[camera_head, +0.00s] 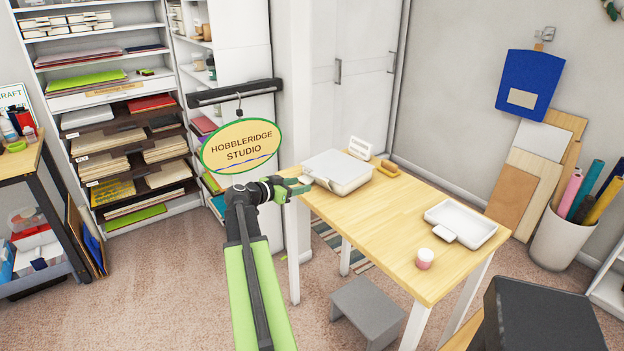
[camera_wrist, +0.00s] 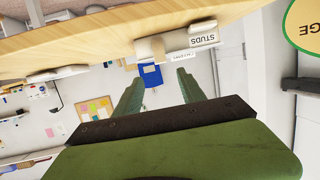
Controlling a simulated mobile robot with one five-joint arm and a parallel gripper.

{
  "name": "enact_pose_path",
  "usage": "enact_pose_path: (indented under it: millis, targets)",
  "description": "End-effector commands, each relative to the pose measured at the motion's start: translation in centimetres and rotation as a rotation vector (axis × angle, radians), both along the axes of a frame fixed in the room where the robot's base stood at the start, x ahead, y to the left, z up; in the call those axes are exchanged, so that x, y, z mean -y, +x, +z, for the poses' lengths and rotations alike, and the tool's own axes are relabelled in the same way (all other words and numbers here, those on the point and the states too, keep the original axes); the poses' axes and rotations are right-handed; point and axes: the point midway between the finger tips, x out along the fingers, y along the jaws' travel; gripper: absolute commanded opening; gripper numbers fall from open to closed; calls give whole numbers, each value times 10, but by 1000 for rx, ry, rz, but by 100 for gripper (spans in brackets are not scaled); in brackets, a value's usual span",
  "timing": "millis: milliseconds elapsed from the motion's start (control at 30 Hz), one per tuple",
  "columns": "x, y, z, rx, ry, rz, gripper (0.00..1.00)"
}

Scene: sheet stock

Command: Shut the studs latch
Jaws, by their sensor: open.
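In the wrist view, turned upside down, a white piece (camera_wrist: 160,47) with a "STUDS" label (camera_wrist: 205,39) shows at the table edge. I cannot tell the latch's exact position. My gripper (camera_head: 306,185) is beside the box's left front corner, its green fingers open with a gap between them in the wrist view (camera_wrist: 159,92). Nothing is held; I cannot tell whether it touches the tab.
The wooden table (camera_head: 385,225) also bears a white open tray (camera_head: 470,222), a pink jar (camera_head: 425,259), a tan brush-like block (camera_head: 389,168) and a white slotted piece (camera_head: 360,147). A grey stool (camera_head: 367,305) stands below. A hanging oval sign (camera_head: 241,146) is behind my arm.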

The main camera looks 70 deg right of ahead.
Motion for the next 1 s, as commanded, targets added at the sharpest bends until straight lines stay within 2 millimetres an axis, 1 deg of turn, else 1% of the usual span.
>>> enact_pose_path:
  millis: [33, 100, 200, 300, 433, 633, 667, 733, 767, 800, 833, 867, 900, 967, 1000]
  targets:
    - [-14, 4, 8, 0, 0, 3, 47]
    - [-29, 11, 12, 0, 0, 3, 47]
    - [-45, 19, 16, 1, 1, 2, 47]
    - [-55, 24, 18, 0, 0, 2, 47]
    - [-60, 26, 18, 0, 0, 0, 47]
    - [-60, 26, 18, 0, 0, -1, 47]
    - [-60, 26, 18, 0, 0, -1, 46]
    - [-64, 30, 16, -2, 12, 7, 37]
    - [-69, 35, 13, -8, 27, 18, 33]
    - [-81, 48, 6, -19, 67, 43, 28]
    - [-95, 60, -2, -33, 109, 72, 26]
    - [-113, 75, -12, -53, 164, 109, 26]
    - [-144, 100, -28, -87, 252, 176, 26]
    - [-204, 140, -55, -158, 413, 310, 26]
    - [-251, 166, -74, -217, 525, 420, 26]
